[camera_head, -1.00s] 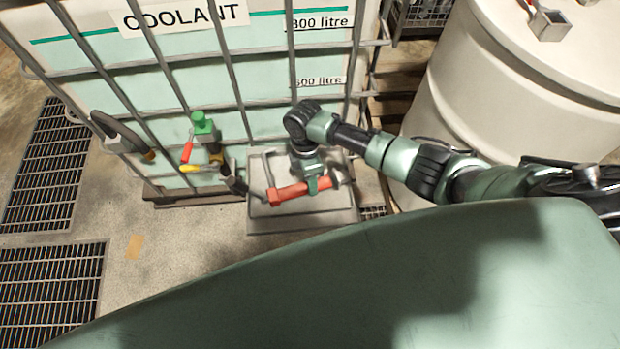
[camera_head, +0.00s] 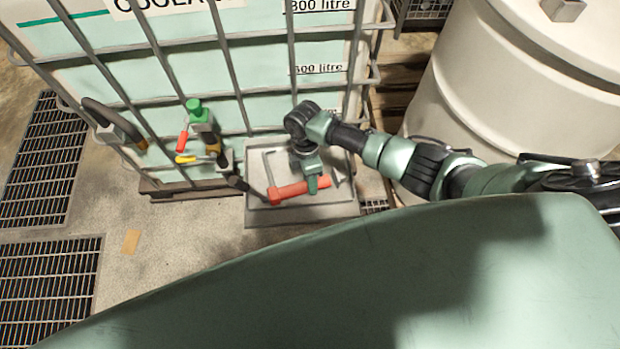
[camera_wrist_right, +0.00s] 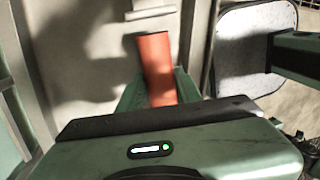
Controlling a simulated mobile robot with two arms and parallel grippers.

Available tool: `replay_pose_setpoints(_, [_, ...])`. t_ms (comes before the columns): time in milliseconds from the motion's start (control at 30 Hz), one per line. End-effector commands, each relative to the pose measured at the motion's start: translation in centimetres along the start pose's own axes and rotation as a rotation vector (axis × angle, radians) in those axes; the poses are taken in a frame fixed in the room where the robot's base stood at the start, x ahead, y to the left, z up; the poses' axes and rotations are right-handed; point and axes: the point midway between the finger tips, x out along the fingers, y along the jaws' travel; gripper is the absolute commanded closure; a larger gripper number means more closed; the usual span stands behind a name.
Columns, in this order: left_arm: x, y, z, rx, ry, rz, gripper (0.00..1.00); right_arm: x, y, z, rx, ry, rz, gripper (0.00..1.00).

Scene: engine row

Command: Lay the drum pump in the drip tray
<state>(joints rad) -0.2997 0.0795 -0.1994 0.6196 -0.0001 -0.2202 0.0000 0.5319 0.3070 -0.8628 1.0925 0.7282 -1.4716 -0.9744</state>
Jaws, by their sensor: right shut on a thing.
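The drum pump (camera_head: 291,192) has a red cylindrical body with thin grey parts at its ends. It lies roughly level over the grey drip tray (camera_head: 300,215) in the head view. My right gripper (camera_head: 312,185) points down and is shut around the red body. The red body also shows between its fingers in the right wrist view (camera_wrist_right: 156,65). Whether the pump touches the tray floor cannot be told. My gripper and wrist hide part of the pump and tray. My left gripper is not in view.
A caged coolant tank (camera_head: 180,65) stands behind the tray. Its green-capped valve (camera_head: 197,112) with red and yellow handles is left of the tray. A large cream drum (camera_head: 500,100) stands at the right.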

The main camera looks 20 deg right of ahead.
Motion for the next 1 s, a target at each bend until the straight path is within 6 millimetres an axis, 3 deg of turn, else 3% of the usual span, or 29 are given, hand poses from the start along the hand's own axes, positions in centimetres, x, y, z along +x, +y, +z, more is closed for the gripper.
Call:
replay_pose_setpoints(267, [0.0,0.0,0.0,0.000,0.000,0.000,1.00,-0.2,0.1,-0.1,-0.001,0.002,0.002,1.00])
replay_pose_setpoints(300, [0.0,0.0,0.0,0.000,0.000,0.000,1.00,-0.2,0.1,-0.1,-0.001,0.002,0.002,0.60])
replay_pose_setpoints(367, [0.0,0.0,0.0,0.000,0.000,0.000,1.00,-0.1,0.1,-0.1,0.000,0.002,0.002,0.44])
replay_pose_setpoints(400, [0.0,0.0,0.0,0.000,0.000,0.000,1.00,-0.1,0.1,-0.1,0.000,0.002,0.002,0.41])
replay_pose_setpoints(733, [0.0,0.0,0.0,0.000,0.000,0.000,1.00,-0.1,-0.1,0.1,0.000,-0.001,-0.002,0.41])
replay_pose_setpoints(1000, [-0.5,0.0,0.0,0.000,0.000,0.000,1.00,-4.2,0.1,0.0,-0.001,0.002,0.003,0.41])
